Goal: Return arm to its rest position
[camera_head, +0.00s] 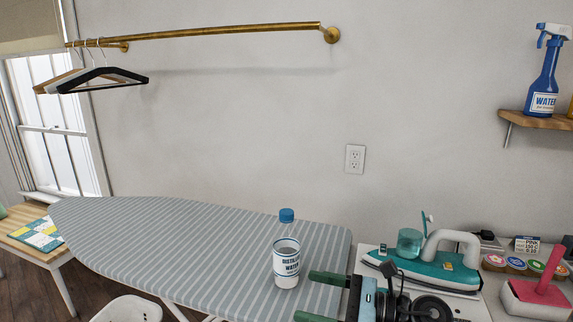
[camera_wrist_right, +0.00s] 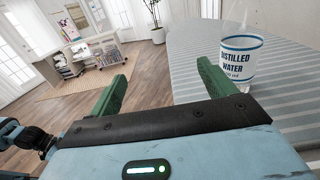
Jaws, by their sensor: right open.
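My right gripper (camera_head: 322,297) is at the bottom of the head view, by the right end of the striped ironing board (camera_head: 170,240). Its two green fingers are apart with nothing between them, as the right wrist view (camera_wrist_right: 160,85) also shows. A distilled water bottle (camera_head: 287,262) with a blue cap stands upright on the board, just beyond and left of the fingers. The bottle also shows right of the fingers in the right wrist view (camera_wrist_right: 232,58), apart from them. My left gripper is not in view.
A teal iron (camera_head: 435,268) stands on a white surface right of the board. Small round tins (camera_head: 515,265) and a pink-handled item (camera_head: 540,292) are farther right. A shelf (camera_head: 540,120) holds a blue spray bottle (camera_head: 546,75). A brass rail (camera_head: 200,33) with hangers is on the wall.

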